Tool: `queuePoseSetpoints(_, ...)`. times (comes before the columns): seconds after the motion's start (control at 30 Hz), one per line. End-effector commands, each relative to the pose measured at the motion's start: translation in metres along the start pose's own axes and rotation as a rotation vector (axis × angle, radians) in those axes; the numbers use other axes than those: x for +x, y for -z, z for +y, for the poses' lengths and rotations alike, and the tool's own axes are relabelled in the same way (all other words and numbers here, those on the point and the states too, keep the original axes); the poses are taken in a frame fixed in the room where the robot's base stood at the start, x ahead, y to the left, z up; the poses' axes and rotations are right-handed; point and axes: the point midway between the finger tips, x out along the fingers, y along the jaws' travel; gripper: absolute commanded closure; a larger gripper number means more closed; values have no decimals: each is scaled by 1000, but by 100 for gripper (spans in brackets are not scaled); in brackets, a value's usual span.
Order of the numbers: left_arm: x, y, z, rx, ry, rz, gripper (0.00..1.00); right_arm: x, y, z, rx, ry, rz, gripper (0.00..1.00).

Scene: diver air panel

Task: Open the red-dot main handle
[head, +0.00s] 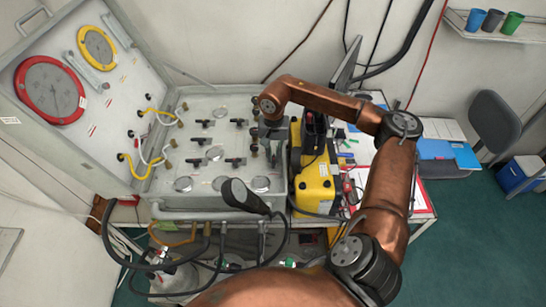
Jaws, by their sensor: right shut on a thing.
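The air panel (217,112) is a light grey face in an open case, with several small black valve handles (236,162) in rows. My right gripper (268,150) comes down from above at the panel's right edge. It is shut on a black handle there, which its fingers and wrist mostly hide. I cannot make out a red dot at this size, nor how far that handle is turned. My left gripper is not in view.
The raised lid holds a red-rimmed gauge (50,91) and a yellow-rimmed gauge (97,47). Yellow hoses (126,160) loop at the panel's left. A yellow case (315,185) stands close on the right.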

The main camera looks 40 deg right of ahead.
Motion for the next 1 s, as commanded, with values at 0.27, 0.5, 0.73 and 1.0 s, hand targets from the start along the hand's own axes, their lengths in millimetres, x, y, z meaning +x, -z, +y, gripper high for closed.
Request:
queuePoseSetpoints(0.27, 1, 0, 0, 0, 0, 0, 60, 0, 0, -1, -28, 2, 2, 100)
queuePoseSetpoints(0.5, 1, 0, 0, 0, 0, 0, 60, -1, 0, -1, -27, 3, 2, 100)
queuePoseSetpoints(0.73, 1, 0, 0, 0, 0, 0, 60, 0, 0, 0, -26, 2, 1, 78)
queuePoseSetpoints(1.0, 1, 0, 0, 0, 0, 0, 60, 0, 0, 0, -26, 0, 0, 73)
